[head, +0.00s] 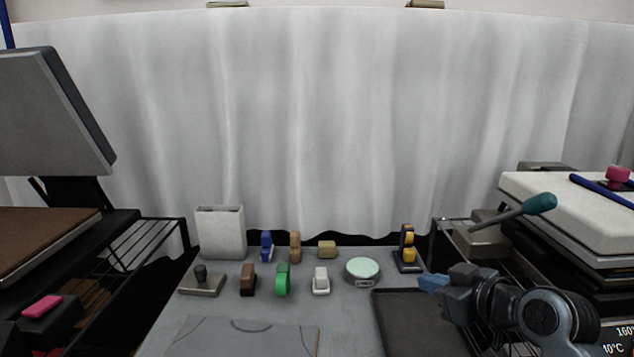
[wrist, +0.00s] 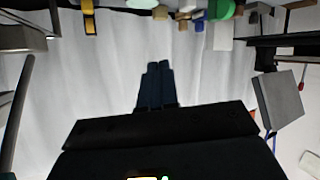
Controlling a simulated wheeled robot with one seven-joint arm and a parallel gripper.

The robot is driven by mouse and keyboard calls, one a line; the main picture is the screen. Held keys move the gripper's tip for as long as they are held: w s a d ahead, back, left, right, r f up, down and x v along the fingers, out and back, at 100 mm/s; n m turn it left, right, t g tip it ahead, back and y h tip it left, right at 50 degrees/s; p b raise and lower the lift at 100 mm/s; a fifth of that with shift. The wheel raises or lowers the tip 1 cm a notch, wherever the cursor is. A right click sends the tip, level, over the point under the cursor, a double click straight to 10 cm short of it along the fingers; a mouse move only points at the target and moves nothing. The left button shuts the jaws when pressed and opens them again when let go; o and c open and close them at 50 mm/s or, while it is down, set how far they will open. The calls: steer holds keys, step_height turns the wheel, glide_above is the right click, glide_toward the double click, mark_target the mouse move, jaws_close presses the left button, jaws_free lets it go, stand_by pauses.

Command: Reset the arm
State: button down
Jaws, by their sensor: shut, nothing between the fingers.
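My arm comes in from the lower right in the head view. My gripper (head: 432,283) has blue fingers and points left, over the right side of the grey table near a dark tray (head: 420,325). In the wrist view the two dark fingers of my gripper (wrist: 158,68) lie together, with nothing between them. The wrist view shows the table's things along its top edge, upside down, with the white curtain beyond the fingertips.
Several small items stand on the table, among them a white bin (head: 221,232), a green roll (head: 283,279) and a round mint-topped tin (head: 362,271). A heat press (head: 55,110) stands left. A teal-handled press (head: 540,204) stands right, close behind my arm.

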steer(key=s+a+f+m+t+h, duration=0.15)
steer(key=s+f, duration=0.25)
steer(key=s, duration=0.5)
steer(key=s+a+f+m+h, duration=0.1)
steer(key=s+f+m, duration=0.25)
steer(key=s, duration=0.45)
steer(key=s+a+f+m+t+h, duration=0.1)
steer(key=s+a+f+m+h, duration=0.1)
steer(key=s+f, duration=0.5)
steer(key=s+d+r, duration=0.1)
steer(key=s+r, duration=0.2)
steer(key=s, duration=0.5)
steer(key=s+d+r, duration=0.2)
steer(key=s+r, duration=0.2)
steer(key=s, duration=0.5)
steer(key=s+d+r+h, duration=0.1)
steer(key=s+d+r, duration=0.1)
steer(key=s, duration=0.7)
steer(key=shift+d+r, duration=0.15)
steer(key=shift+r, duration=0.7)
